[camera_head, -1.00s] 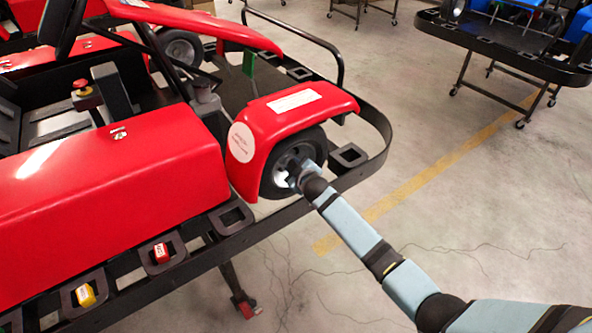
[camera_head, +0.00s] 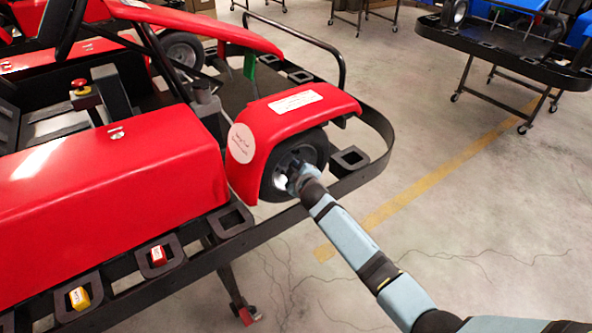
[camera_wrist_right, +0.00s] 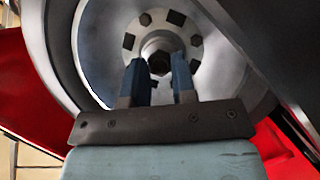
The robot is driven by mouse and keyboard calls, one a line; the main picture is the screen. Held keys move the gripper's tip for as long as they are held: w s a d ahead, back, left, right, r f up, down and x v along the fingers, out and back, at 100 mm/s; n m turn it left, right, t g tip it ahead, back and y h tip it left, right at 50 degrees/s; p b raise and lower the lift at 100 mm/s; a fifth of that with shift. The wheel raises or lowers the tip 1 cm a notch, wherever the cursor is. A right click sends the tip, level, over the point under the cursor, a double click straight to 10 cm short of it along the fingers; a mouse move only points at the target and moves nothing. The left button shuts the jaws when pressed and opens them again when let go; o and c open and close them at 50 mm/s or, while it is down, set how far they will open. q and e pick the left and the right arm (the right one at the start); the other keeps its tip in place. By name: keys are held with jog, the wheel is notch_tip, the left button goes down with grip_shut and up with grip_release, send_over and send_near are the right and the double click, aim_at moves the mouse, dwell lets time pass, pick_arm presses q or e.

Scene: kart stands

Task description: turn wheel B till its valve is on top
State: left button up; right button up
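A black-tyred wheel (camera_head: 320,148) with a grey rim sits under the red fender of the near kart in the head view. I cannot read a letter that names it. In the right wrist view its pale rim (camera_wrist_right: 215,75) fills the picture, with a ring of dark bolts around a central hub nut (camera_wrist_right: 159,63). I cannot make out a valve. My right gripper (camera_head: 295,176) is at the hub; in the wrist view its two blue fingers (camera_wrist_right: 159,75) stand apart, below and either side of the hub nut, with nothing visibly clamped. My left gripper is not in view.

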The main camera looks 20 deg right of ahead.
jog(key=o, duration=0.4)
jog(key=shift+o, duration=0.2)
jog(key=v, duration=1.3)
jog(key=shift+s, duration=0.45)
jog(key=shift+r, duration=0.1)
